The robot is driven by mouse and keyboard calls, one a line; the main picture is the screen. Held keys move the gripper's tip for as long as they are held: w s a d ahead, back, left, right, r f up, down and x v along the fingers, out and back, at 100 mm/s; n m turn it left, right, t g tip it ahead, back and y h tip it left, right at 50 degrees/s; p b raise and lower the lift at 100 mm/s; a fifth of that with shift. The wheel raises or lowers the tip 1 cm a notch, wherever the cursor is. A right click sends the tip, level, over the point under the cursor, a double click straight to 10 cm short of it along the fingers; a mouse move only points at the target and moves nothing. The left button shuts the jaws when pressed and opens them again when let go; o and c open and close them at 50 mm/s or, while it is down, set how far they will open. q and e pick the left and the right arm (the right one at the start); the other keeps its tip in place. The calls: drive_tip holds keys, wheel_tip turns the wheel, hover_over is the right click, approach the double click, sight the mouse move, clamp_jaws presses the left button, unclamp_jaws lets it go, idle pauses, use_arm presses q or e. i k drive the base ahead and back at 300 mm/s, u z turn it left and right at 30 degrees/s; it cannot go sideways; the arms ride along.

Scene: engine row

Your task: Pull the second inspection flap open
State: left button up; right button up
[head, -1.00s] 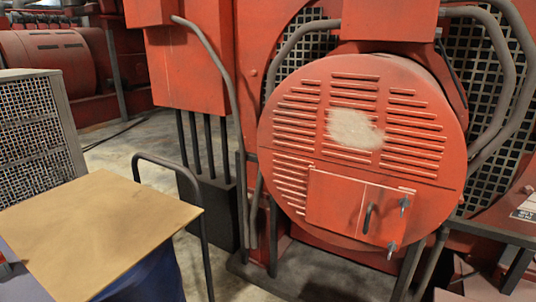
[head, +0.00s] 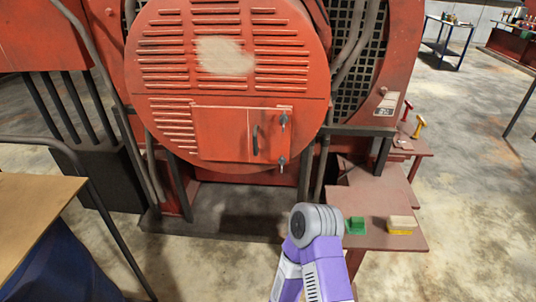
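A red rectangular inspection flap (head: 222,133) sits low on the round louvred cover (head: 165,75) of the red engine in the head view. It looks shut, flush with the cover. A dark vertical handle (head: 255,141) is near its right side. Two small metal latches, an upper one (head: 283,121) and a lower one (head: 281,163), sit at its right edge. I cannot tell whether this is the second flap. A purple and grey arm part of mine shows at the bottom centre, below and right of the flap. Neither gripper's fingers show.
A low reddish bench (head: 400,226) at the right holds a green block (head: 356,225) and a pale block with a yellow base (head: 401,224). A brown-topped cart (head: 30,215) with a grey rail stands at the left.

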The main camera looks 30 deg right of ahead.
sight(226, 133)
drive_tip(key=k, duration=1.3)
drive_tip(key=z, duration=0.6)
drive_tip(key=i, duration=1.6)
drive_tip(key=u, duration=0.7)
